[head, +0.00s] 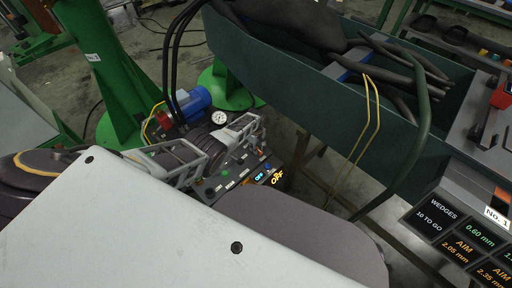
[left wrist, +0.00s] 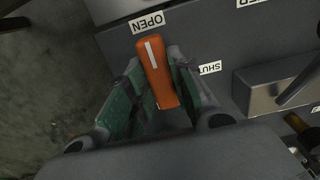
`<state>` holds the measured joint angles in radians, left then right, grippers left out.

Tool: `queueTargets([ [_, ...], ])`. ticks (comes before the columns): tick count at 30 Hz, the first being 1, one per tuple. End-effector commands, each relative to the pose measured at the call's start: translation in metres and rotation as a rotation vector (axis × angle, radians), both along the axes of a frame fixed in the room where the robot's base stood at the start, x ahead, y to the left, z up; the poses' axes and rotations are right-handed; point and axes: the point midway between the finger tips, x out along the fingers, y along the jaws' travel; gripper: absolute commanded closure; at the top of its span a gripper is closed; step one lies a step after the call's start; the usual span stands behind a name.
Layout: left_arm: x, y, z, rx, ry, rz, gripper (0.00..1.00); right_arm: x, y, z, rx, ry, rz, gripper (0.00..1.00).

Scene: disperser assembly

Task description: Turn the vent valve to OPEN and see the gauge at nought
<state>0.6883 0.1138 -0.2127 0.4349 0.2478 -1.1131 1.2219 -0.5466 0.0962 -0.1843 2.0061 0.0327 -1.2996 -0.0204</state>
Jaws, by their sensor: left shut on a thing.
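The vent valve handle (left wrist: 163,85) is an orange bar with a white stripe in the left wrist view. My left gripper (left wrist: 155,64) is shut on the handle, with a green-padded finger on each side. The pressure gauge (head: 219,118) is a small white dial in the head view, facing up; its needle is too small to read. I cannot make out the valve handle in the head view. My right gripper is not in view.
A control panel (head: 225,185) with a green button and lit OFF displays is near the gauge. A blue motor (head: 193,103) and black hoses stand behind. A dark green trough (head: 300,88) holds thick dark cables at the right. Status screens (head: 435,217) are at lower right.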

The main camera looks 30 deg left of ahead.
Motion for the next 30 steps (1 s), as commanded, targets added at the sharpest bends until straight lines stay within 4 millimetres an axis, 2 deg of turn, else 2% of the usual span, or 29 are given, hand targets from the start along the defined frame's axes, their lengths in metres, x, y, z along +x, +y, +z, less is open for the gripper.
queueTargets([
  [13, -0.001, -0.0001, -0.0009, 0.0, 0.002, 0.015, 1.0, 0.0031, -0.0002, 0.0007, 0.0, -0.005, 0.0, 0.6],
  [14, -0.001, -0.0001, -0.0009, -0.001, 0.001, 0.015, 0.73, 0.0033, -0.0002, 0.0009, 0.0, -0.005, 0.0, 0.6],
  [18, -0.0007, 0.0001, -0.0007, -0.001, 0.001, 0.014, 0.55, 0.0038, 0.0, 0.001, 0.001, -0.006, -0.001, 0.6],
  [30, 0.0001, 0.0003, 0.0003, 0.0, 0.0, 0.012, 0.55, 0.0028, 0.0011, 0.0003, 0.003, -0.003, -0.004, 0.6],
])
